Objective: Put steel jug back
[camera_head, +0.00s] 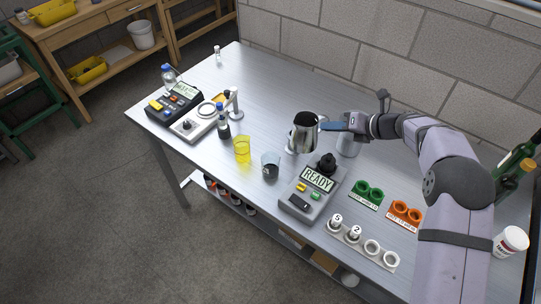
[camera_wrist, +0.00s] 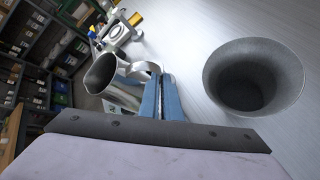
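The steel jug (camera_head: 304,133) is a shiny, open-topped metal jug near the middle of the bench in the head view. It appears upright; I cannot tell whether its base touches the bench. My gripper (camera_head: 326,127) reaches it from the right, at its handle side. In the wrist view the jug (camera_wrist: 101,73) is left of the blue fingers, with its curved handle (camera_wrist: 143,68) running to them. The fingers (camera_wrist: 163,85) look closed on that handle, though the contact is partly hidden.
A grey cylindrical vessel (camera_head: 348,145) stands close under my wrist; its open mouth shows in the wrist view (camera_wrist: 255,78). In front are a READY device (camera_head: 313,188), a dark-filled beaker (camera_head: 270,166) and a yellow beaker (camera_head: 242,150). Green rings (camera_head: 368,192) stand right.

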